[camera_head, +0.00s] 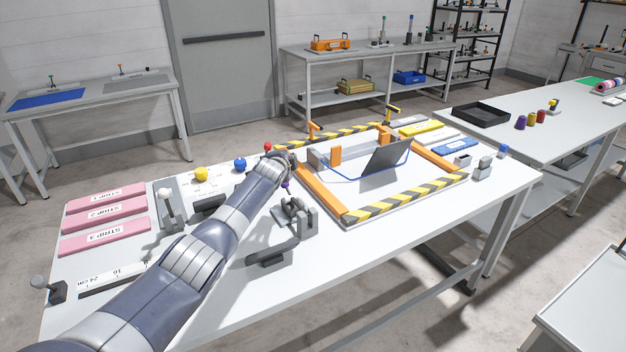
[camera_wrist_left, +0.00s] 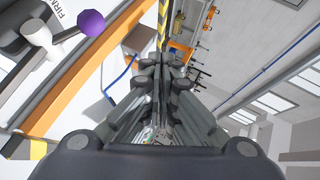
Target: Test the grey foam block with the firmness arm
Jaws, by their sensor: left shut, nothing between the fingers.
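A dark grey fixture (camera_head: 293,214) stands right of my forearm. A small grey block (camera_head: 484,168) lies at the table's right end; I cannot tell if it is foam.
An orange frame with striped bars (camera_head: 410,194) surrounds a tilted grey panel (camera_head: 386,157). Pink strips (camera_head: 105,213), a yellow knob (camera_head: 201,174), a blue knob (camera_head: 239,165) and a red knob (camera_head: 267,147) are on the left. The front right tabletop (camera_head: 405,232) is clear.

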